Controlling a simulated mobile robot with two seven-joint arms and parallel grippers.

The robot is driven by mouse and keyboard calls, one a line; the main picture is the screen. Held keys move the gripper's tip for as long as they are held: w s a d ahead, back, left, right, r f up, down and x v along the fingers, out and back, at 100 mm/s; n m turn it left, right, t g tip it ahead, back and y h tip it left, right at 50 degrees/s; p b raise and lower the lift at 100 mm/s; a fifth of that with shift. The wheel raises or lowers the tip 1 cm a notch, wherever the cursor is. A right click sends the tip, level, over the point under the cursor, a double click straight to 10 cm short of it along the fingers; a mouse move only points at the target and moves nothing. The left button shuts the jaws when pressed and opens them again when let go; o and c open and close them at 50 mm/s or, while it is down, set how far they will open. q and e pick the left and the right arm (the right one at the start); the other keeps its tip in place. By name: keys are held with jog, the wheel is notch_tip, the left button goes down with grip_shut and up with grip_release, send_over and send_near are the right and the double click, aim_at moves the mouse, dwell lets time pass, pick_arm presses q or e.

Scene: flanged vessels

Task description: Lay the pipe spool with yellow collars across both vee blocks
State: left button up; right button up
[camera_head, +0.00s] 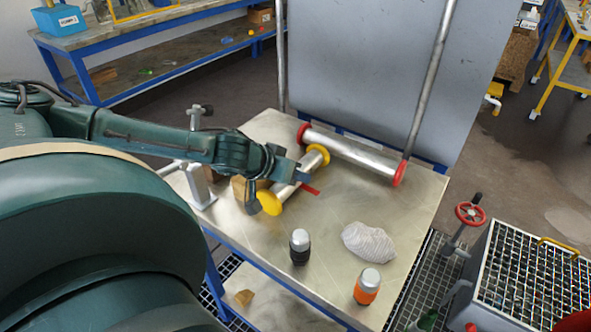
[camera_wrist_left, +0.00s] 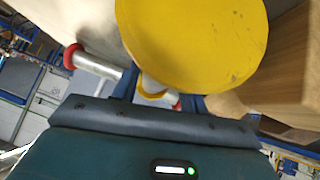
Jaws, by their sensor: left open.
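The pipe spool with yellow collars (camera_head: 287,190) lies slantwise on the metal table (camera_head: 335,285). Its near yellow collar fills the top of the left wrist view (camera_wrist_left: 195,40). My left gripper (camera_head: 280,186) is open over the spool, with its fingers on either side of the pipe in the left wrist view (camera_wrist_left: 160,98). I cannot tell whether they touch it. A brown wooden block (camera_head: 238,190) stands left of the spool and shows large in the left wrist view (camera_wrist_left: 290,70). I cannot tell whether it is a vee block; no second block shows clearly. My right gripper is out of view.
A red-collared pipe spool (camera_head: 350,152) lies behind, near a grey panel (camera_head: 365,75). A grey stand (camera_head: 199,185) is at the table's left. A black-bodied bottle (camera_head: 300,247), an orange-bodied bottle (camera_head: 367,287) and a pale rag (camera_head: 368,243) occupy the front.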

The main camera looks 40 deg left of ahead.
pick_arm(q)
jog(key=shift+x, duration=0.8)
grip_shut()
jog(key=shift+w+r, duration=0.1)
